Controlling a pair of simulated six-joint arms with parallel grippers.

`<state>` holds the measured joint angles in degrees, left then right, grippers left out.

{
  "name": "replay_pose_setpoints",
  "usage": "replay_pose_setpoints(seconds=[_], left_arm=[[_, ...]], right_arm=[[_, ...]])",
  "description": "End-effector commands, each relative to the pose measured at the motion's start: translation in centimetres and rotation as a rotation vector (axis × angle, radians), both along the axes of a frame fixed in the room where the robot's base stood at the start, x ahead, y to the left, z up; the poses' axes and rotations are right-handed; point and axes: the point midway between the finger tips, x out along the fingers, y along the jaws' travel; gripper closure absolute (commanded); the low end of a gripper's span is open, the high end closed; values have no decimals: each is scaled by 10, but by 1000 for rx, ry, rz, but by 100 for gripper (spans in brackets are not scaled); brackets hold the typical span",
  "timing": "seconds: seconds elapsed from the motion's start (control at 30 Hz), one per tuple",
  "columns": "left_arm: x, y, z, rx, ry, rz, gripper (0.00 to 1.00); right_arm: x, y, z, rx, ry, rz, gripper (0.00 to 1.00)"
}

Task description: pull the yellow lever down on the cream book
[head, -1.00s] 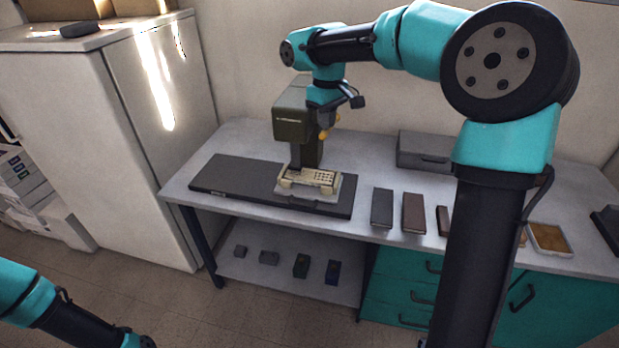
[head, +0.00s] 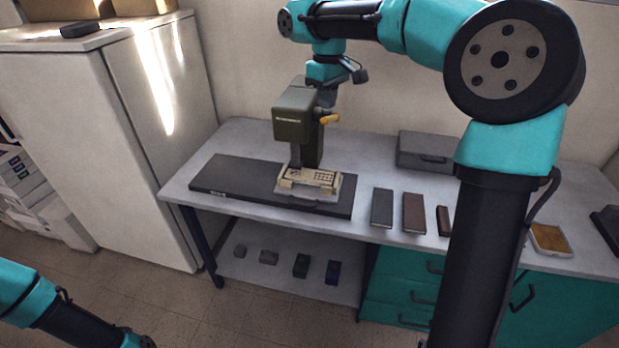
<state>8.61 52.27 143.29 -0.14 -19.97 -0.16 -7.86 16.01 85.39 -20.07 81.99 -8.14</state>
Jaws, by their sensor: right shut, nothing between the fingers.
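A dark olive press (head: 292,124) stands at the back of a black base board on the table. Its yellow lever (head: 329,119) sticks out to the right from the side of the press head. The cream book (head: 312,177) lies flat under the press, held in a light fixture, with dark marks on its cover. My right gripper (head: 327,100) is shut and empty. It is just above the lever in the picture, beside the top of the press, with a gap between them. The left arm shows only at the lower left; its gripper is outside the picture.
The black base board (head: 232,176) reaches left along the table (head: 375,157). Several dark books, including a brown one (head: 414,212), lie to the right. A grey box (head: 425,150) is behind them. A white cabinet (head: 75,140) stands left.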

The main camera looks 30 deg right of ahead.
Motion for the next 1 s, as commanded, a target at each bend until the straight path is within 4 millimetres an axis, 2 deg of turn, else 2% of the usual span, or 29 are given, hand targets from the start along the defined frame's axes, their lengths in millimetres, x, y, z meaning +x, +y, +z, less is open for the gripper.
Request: replay_pose_setpoints(seconds=[0.5,1.0], left_arm=[[0,0,0,0,0,0,60],[0,0,0,0,0,0,60]], right_arm=[[0,0,36,0,-1,0,100],[0,0,38,0,0,1,100]])
